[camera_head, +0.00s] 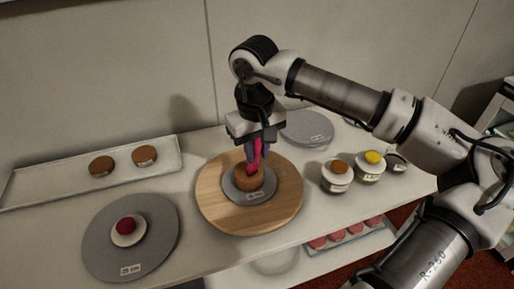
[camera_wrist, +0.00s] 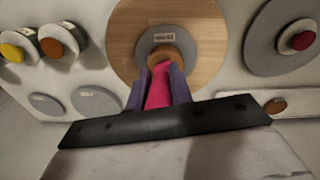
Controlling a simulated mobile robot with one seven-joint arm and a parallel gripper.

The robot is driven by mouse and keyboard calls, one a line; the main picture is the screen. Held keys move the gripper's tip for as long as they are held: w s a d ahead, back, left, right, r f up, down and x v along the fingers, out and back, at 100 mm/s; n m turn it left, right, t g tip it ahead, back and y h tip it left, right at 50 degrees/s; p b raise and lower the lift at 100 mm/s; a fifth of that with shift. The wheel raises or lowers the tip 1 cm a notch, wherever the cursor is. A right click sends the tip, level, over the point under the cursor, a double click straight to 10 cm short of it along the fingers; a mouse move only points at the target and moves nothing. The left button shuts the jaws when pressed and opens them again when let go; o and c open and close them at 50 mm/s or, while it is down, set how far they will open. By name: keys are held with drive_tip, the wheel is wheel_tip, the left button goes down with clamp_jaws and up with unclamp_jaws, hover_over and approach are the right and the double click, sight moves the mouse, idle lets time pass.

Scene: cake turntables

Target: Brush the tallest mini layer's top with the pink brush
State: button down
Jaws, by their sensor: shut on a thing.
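My gripper (camera_head: 254,150) is shut on the pink brush (camera_head: 257,160), which points down. Below it, a brown mini layer (camera_head: 243,182) sits on a grey disc (camera_head: 262,197) at the middle of the wooden turntable (camera_head: 213,205). The brush's lower end is at the layer's top; I cannot tell whether it touches. The wrist view shows the pink brush (camera_wrist: 158,92) between my gripper's fingers (camera_wrist: 157,88), with the layer (camera_wrist: 166,53) partly hidden behind it. Two more brown mini layers (camera_head: 101,166) (camera_head: 145,155) stand on the long white tray (camera_head: 60,183) at back left.
A grey turntable (camera_head: 100,240) at front left bears a small white dish with a red top (camera_head: 126,226). White pots with orange (camera_head: 340,166) and yellow (camera_head: 374,157) tops stand right, near a grey disc (camera_head: 307,127). Pink pieces (camera_head: 336,236) lie on a lower shelf.

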drive_tip(key=shift+w+a+b, duration=0.6)
drive_tip(key=shift+w+a, duration=0.8)
drive_tip(key=shift+w, duration=0.15)
drive_tip(key=shift+s+d+f+b, duration=0.1)
drive_tip(key=shift+s+d+b, duration=0.6)
drive_tip(key=shift+s+d, duration=0.9)
idle(0.7)
